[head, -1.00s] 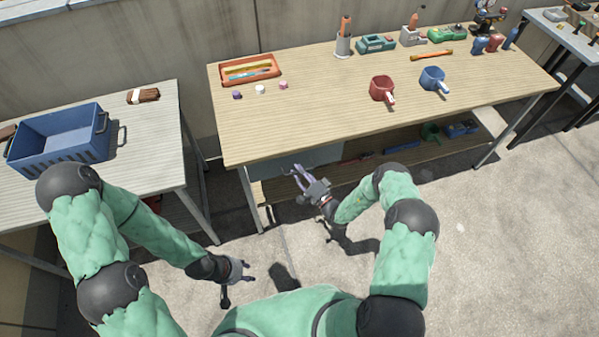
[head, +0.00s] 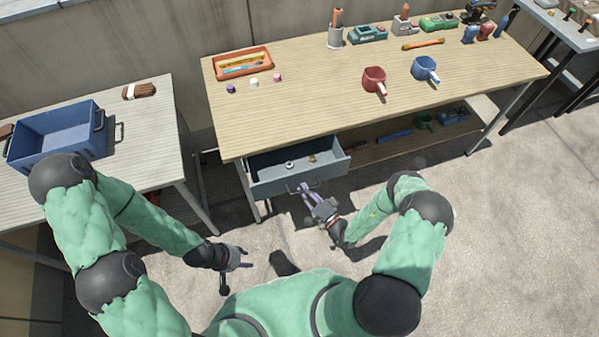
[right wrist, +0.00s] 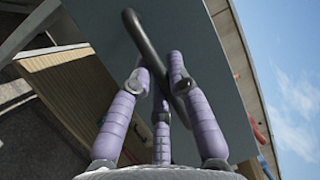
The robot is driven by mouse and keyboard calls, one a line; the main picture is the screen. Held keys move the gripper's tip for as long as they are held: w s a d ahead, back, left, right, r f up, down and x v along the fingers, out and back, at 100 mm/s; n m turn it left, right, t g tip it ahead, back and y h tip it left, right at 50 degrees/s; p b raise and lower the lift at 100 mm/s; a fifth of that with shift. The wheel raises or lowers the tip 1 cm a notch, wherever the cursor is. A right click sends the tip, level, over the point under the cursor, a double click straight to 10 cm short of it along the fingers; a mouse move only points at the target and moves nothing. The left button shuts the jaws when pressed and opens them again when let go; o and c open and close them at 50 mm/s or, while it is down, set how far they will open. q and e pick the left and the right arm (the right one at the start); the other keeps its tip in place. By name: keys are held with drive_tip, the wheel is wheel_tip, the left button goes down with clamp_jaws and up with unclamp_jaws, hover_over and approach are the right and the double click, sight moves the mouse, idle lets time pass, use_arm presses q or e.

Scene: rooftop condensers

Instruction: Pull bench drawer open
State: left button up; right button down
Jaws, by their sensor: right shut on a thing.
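The grey-blue bench drawer (head: 300,177) stands partly pulled out from under the left end of the wooden workbench (head: 350,95). A few small items lie inside it. My right gripper (head: 306,192) is at the drawer's front, shut on the dark bar handle (head: 291,189). In the right wrist view the purple fingers (right wrist: 163,85) close around the handle (right wrist: 145,45), with the drawer front (right wrist: 205,75) behind it. My left gripper (head: 238,258) hangs empty over the floor, left of the drawer, its fingers apart.
A blue crate (head: 55,140) stands on the side table (head: 150,155) at left. Red (head: 374,80) and blue (head: 424,69) mugs and an orange tray (head: 243,64) are on the bench top. A lower shelf holds tools. Paved floor (head: 490,220) at right is free.

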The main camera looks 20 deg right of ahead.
drive_tip(key=s+p, duration=0.1)
drive_tip(key=s, duration=0.9)
drive_tip(key=shift+s+d, duration=0.15)
drive_tip(key=shift+s, duration=0.15)
drive_tip(key=c, duration=1.4)
unclamp_jaws()
drive_tip(key=shift+d, duration=0.1)
drive_tip(key=v, duration=1.2)
drive_tip(key=shift+f, duration=0.1)
